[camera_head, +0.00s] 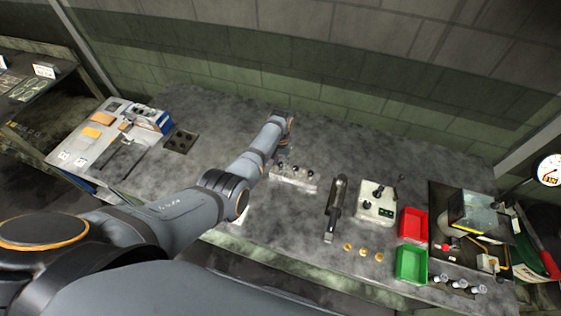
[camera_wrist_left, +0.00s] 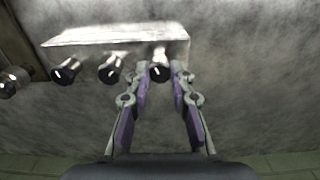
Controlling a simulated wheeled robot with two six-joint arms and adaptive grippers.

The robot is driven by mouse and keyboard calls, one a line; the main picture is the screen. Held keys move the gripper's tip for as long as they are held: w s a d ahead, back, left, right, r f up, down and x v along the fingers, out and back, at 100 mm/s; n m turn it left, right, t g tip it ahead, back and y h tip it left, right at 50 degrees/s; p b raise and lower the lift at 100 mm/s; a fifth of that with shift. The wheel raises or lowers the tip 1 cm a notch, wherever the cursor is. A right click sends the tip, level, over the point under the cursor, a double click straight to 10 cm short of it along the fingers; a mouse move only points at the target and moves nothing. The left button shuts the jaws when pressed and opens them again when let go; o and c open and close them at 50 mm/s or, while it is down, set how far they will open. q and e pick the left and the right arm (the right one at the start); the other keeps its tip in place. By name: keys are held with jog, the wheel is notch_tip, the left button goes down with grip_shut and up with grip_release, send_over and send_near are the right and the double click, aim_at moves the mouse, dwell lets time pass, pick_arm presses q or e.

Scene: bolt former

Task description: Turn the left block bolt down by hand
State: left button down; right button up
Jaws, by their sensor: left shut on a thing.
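A pale metal block (camera_head: 293,186) stands on the bench, with a short row of dark-headed bolts along it. In the left wrist view the block (camera_wrist_left: 110,36) carries three bolts. The rightmost bolt there (camera_wrist_left: 160,71) is the left one in the head view. My left gripper (camera_head: 283,160) reaches down over that end of the block. In the left wrist view its fingers (camera_wrist_left: 161,76) are on either side of this bolt's head, shut on it. The middle bolt (camera_wrist_left: 111,70) and the far bolt (camera_wrist_left: 66,72) are free. The bolt's lower part is hidden. My right gripper is not in view.
A dark long tool (camera_head: 335,210), a control box (camera_head: 376,203), a red bin (camera_head: 413,225) and a green bin (camera_head: 410,264) stand to the right. Small brass pieces (camera_head: 363,250) lie in front. A dark plate (camera_head: 180,140) lies left; the bench behind the block is clear.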

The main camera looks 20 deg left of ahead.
aim_at(280, 165)
pick_arm(q)
jog(key=shift+w+r, duration=0.1)
jog(key=c, duration=1.2)
grip_release()
jog(key=shift+o, duration=0.2)
notch_tip(280, 165, up, 12)
